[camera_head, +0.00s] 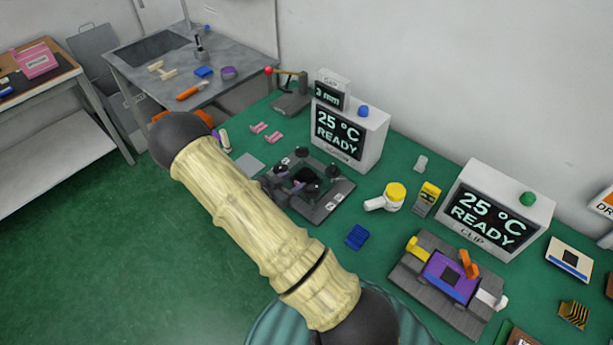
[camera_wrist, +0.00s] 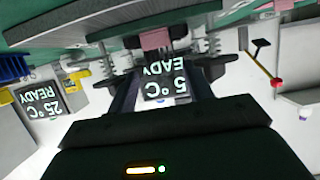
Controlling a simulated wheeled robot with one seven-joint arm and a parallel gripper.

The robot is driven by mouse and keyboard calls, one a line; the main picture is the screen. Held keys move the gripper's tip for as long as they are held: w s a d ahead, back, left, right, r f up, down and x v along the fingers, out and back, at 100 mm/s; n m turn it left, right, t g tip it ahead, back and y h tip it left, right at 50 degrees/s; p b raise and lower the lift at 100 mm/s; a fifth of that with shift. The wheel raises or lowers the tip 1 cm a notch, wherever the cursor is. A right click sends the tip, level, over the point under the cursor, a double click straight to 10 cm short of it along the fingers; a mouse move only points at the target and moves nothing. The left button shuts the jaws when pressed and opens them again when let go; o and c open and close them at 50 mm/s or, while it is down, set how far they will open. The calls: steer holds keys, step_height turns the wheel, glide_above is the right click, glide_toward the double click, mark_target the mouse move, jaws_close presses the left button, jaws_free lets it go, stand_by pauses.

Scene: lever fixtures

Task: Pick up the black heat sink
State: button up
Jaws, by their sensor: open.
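I cannot single out the black heat sink with certainty. A dark square shape (camera_head: 305,178) sits in the middle of a grey fixture (camera_head: 328,207) with black knobs at its corners. In the wrist view, which is upside down, a plate with spring posts (camera_wrist: 100,50) lies across the top, with a small pink block (camera_wrist: 155,39) near its middle. My gripper (camera_wrist: 163,88) is open, its dark fingers on either side of a display. I see nothing clearly held between them. In the head view my arm hides most of the gripper, near the fixture's left side.
Two display boxes reading 25 °C READY (camera_head: 338,133) (camera_head: 487,218) stand along the wall. A blue finned block (camera_head: 357,236), a yellow-capped white bottle (camera_head: 394,195) and a second fixture (camera_head: 456,307) are to the right. A black-and-yellow striped block (camera_head: 573,314) lies at far right.

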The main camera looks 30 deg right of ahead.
mark_target(303, 175)
steer(key=shift+w+d+p, duration=0.2)
steer(key=shift+d+p, duration=0.15)
steer(key=shift+d, duration=0.2)
steer(key=p+x, duration=0.1)
steer(key=x, duration=0.3)
steer(key=shift+w+f, duration=0.1)
steer(key=shift+f, duration=0.05)
steer(key=c, duration=0.8)
steer(key=shift+o, duration=0.2)
step_height(303, 175, up, 10)
steer(key=b, duration=0.1)
